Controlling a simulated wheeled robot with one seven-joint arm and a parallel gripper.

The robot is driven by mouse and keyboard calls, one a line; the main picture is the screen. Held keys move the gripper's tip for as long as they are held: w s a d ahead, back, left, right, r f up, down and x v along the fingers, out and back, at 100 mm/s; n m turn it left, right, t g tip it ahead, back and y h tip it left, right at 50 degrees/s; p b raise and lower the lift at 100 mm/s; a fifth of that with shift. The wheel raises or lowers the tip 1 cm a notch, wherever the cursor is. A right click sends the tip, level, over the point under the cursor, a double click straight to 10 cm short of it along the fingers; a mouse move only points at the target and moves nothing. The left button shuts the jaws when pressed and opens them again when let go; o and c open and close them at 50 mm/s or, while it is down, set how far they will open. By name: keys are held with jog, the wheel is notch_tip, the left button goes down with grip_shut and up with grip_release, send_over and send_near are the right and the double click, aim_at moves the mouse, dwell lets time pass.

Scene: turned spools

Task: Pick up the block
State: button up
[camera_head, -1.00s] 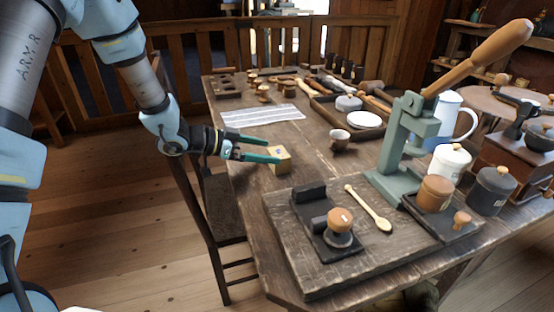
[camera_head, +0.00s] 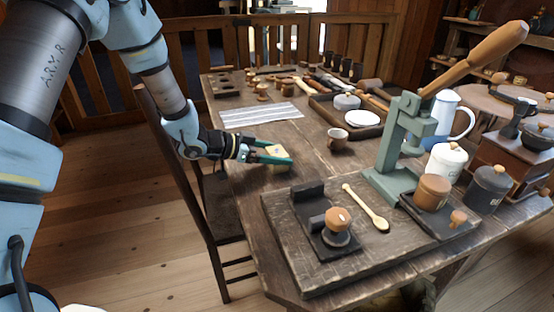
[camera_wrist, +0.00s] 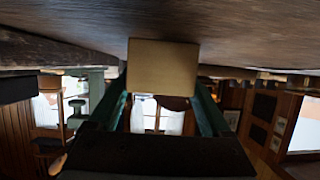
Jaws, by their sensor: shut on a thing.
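The block (camera_head: 275,151) is a small yellowish wooden cube near the left edge of the long wooden table. My gripper (camera_head: 272,155) has its green fingers on either side of the block and is shut on it. In the wrist view the block (camera_wrist: 163,68) shows as a plain tan face at the ends of the two green fingers (camera_wrist: 163,98). The table top fills the upper part of that view. I cannot tell for sure whether the block still touches the table.
A striped cloth (camera_head: 260,115) lies behind the block. A brown cup (camera_head: 337,139) stands to its right. A green lever press (camera_head: 400,150) and a dark board (camera_head: 345,265) with a wooden spoon (camera_head: 368,208) are nearer right. A dark chair (camera_head: 200,200) stands left, below my arm.

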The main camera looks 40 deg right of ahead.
aim_at(277, 151)
jog(key=c, duration=0.5)
jog(key=shift+r, duration=0.1)
notch_tip(277, 151, up, 10)
jog(key=shift+f, duration=0.2)
jog(key=shift+r, duration=0.1)
